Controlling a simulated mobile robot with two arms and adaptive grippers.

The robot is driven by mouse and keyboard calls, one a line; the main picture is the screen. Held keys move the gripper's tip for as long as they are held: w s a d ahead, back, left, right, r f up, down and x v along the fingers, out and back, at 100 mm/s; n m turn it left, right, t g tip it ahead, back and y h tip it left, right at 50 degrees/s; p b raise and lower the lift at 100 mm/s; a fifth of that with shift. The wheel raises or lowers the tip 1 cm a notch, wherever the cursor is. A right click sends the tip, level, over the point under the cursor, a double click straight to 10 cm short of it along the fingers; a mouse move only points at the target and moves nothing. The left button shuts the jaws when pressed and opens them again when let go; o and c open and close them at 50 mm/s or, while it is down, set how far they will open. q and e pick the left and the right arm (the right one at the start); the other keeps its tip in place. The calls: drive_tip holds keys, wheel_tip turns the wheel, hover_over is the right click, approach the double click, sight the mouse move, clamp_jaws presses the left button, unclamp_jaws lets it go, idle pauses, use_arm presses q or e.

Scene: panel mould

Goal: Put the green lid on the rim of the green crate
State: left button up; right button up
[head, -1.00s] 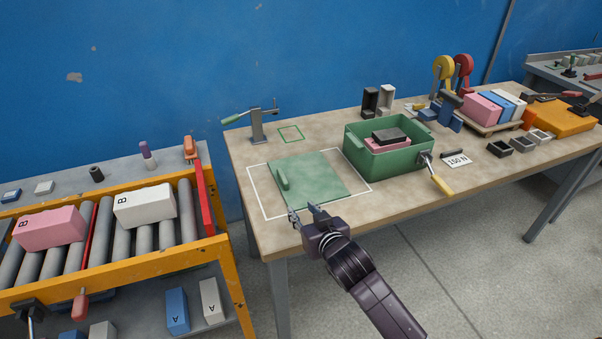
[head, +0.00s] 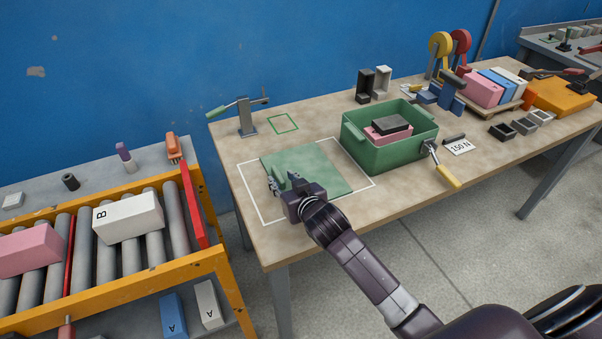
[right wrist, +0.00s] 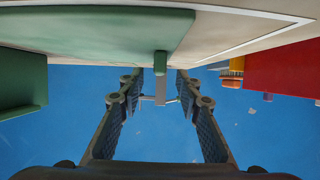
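The green lid (head: 322,170) lies flat inside a white outline on the table, left of the crate. Its bar handle is partly hidden by my right gripper in the head view. My right gripper (head: 283,181) is low at the lid's near left part, fingers toward the handle. In the right wrist view the gripper (right wrist: 158,82) is open, with the lid handle (right wrist: 160,62) lined up between the fingers, not visibly touched. The green crate (head: 390,155) stands open, holding a pink block (head: 384,137) and a dark block (head: 392,124). My left gripper is not in view.
A lever clamp (head: 246,118) stands behind the lid. A yellow-handled tool (head: 444,174) is at the crate's right side. Dark and pale holders (head: 367,85) stand behind the crate. A roller conveyor (head: 150,240) is at the left. The table's front strip is clear.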

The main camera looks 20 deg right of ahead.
sight(280, 176)
drive_tip(key=x, duration=0.3)
drive_tip(key=shift+w+f, duration=0.1)
drive_tip(key=shift+w, duration=0.2)
drive_tip(key=shift+w+f, duration=0.2)
drive_tip(key=shift+w, duration=0.3)
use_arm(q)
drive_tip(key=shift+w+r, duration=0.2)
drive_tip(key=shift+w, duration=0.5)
use_arm(e)
clamp_jaws()
